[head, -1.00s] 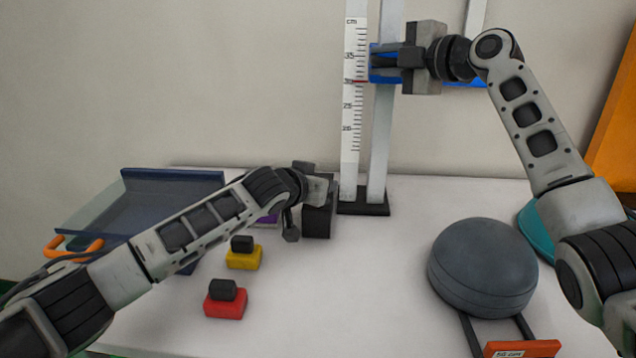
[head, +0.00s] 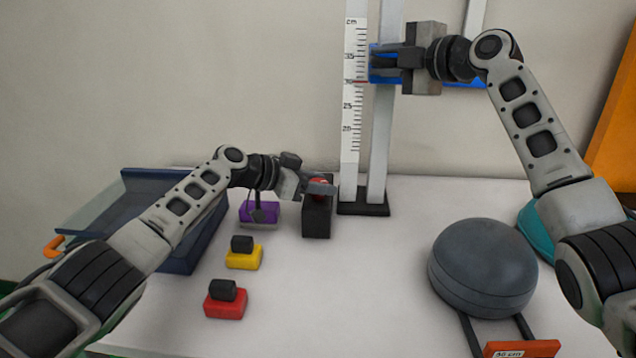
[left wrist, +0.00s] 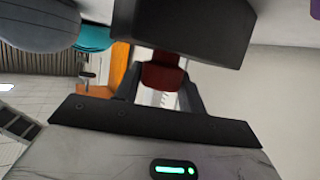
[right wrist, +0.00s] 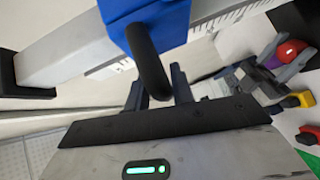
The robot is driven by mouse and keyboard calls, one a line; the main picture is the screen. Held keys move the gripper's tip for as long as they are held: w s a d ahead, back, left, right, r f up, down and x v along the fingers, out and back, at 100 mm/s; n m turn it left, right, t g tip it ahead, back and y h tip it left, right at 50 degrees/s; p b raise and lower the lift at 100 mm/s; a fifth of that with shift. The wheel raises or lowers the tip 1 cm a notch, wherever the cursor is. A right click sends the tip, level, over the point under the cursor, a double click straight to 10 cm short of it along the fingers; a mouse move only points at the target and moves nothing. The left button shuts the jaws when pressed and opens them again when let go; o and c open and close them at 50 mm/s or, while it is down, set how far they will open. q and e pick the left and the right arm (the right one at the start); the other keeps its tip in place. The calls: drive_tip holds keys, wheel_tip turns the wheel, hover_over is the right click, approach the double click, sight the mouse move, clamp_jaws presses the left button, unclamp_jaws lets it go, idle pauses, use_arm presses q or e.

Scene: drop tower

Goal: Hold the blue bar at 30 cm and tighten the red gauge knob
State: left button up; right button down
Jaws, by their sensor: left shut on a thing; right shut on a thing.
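The blue bar (head: 384,77) is on the upright tower, and its red pointer sits at about the 30 mark of the cm scale (head: 355,120). My right gripper (head: 386,58) is shut on the bar's dark handle, which shows between its fingers in the right wrist view (right wrist: 156,70). The red gauge knob (head: 319,183) is on the black gauge box (head: 317,222) left of the tower foot. My left gripper (head: 320,187) is shut on the knob, which shows between its fingers in the left wrist view (left wrist: 162,75). The fingers partly hide the knob.
Purple (head: 259,213), yellow (head: 244,258) and red (head: 225,305) blocks with dark tops stand left of the gauge box. A blue tray (head: 175,176) is at the left. A round grey weight (head: 482,265) and an orange "30 cm" sign (head: 522,349) are at the right.

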use_arm(q)
drive_tip(key=shift+w+a+m, duration=0.25)
drive_tip(key=shift+a+m, duration=0.05)
drive_tip(key=shift+s+d+m+g, duration=0.2)
drive_tip(key=shift+m+g, duration=0.1)
drive_tip(key=shift+g, duration=0.2)
drive_tip(key=o, duration=0.9)
drive_tip(key=shift+f, duration=0.1)
drive_tip(key=shift+o, duration=0.3)
drive_tip(key=shift+s, duration=0.1)
drive_tip(key=v, duration=1.2)
drive_tip(key=shift+f, duration=0.2)
drive_tip(key=shift+a, duration=0.1)
